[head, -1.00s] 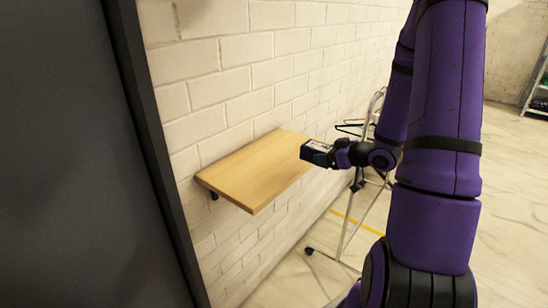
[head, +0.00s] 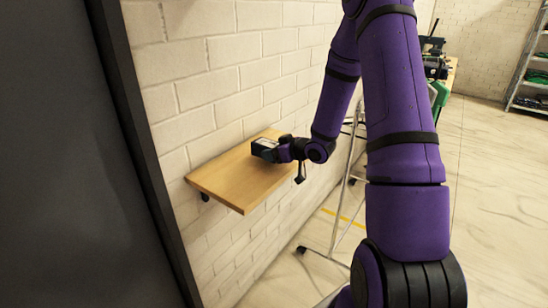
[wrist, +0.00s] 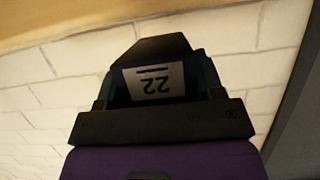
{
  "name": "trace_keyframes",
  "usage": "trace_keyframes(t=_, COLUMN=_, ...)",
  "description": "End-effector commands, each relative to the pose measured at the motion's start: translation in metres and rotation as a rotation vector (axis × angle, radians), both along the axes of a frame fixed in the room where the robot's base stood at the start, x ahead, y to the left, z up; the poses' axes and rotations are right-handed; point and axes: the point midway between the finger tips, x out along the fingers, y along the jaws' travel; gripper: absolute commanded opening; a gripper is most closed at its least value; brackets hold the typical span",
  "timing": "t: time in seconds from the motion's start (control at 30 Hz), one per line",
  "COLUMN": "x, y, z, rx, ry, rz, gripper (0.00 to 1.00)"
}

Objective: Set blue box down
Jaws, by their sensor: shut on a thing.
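The blue box (head: 265,146) is small and dark, with a pale top face, and is held at the end of my arm. My gripper (head: 283,150) is shut on it. In the head view the box is over the back right part of the wooden wall shelf (head: 215,182); I cannot tell whether it touches the board. The shelf's pale wood (wrist: 60,18) shows along the top of that view.
A white brick wall (head: 190,80) stands behind the shelf. A dark panel (head: 70,180) fills the left side. A metal rack on casters (head: 335,222) stands right of the shelf. The shelf's front and left are bare. Shelving (head: 530,75) stands far right.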

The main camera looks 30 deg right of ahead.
Motion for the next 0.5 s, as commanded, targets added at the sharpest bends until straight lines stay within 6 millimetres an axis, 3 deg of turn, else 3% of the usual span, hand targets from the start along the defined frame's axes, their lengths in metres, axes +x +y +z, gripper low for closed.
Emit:
trace_keyframes(t=0.13, x=0.000, y=0.000, z=-0.019, rx=0.001, ry=0.001, rz=0.001, gripper=0.38)
trace_keyframes(t=0.5, x=0.000, y=0.000, z=-0.023, rx=0.000, ry=0.000, rz=0.000, gripper=0.38)
